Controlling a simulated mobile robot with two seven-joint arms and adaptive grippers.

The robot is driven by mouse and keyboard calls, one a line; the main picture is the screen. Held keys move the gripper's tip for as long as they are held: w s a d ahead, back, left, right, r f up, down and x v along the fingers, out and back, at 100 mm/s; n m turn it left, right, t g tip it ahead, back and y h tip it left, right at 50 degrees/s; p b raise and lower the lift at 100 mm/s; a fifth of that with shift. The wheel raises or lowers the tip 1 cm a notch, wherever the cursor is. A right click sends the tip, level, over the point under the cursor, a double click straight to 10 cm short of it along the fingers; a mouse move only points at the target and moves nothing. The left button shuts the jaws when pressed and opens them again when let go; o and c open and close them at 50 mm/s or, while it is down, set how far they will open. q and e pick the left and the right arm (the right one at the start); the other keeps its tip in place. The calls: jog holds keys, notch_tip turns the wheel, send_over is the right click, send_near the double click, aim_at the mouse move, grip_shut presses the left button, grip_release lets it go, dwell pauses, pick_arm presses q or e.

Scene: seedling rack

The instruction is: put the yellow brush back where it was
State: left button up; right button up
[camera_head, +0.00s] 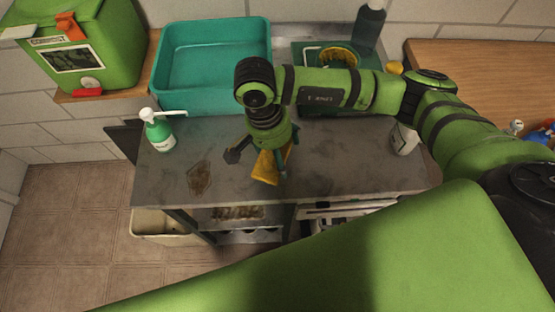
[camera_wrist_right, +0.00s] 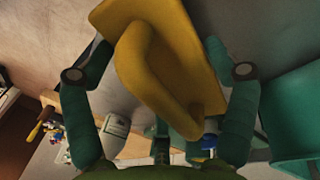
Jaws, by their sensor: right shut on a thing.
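My right gripper (camera_head: 262,165) is over the middle of the grey worktop, pointing down. It is shut on the yellow brush (camera_head: 268,167), which shows partly below the gripper. In the right wrist view the brush (camera_wrist_right: 185,60) has a flat yellow block and a looped handle, and it lies tilted between the two green fingers of the gripper (camera_wrist_right: 160,75). In the head view I cannot tell whether the brush touches the worktop. A dark brown stain (camera_head: 200,178) marks the worktop left of the gripper. My left gripper is out of view.
A teal tub (camera_head: 215,108) stands behind on the left, with a green-and-white pump bottle (camera_head: 158,135) in front. A dark green tray (camera_head: 378,88) and a dark bottle (camera_head: 369,25) are at the back right. A white bottle (camera_head: 403,140) is partly behind my right arm. A green compost bin (camera_head: 110,50) stands far left.

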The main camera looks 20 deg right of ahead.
jog(key=shift+w+a+f, duration=0.1)
jog(key=shift+w+f, duration=0.1)
jog(key=shift+f, duration=0.3)
notch_tip(320, 180, down, 3)
jog(key=shift+s+r+b, duration=0.1)
jog(key=shift+r+b, duration=0.1)
jog(key=shift+b, duration=0.55)
jog(key=shift+f, duration=0.35)
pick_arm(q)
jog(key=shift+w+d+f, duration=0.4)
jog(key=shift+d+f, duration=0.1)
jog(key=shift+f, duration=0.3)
pick_arm(e)
jog(key=shift+r, duration=0.1)
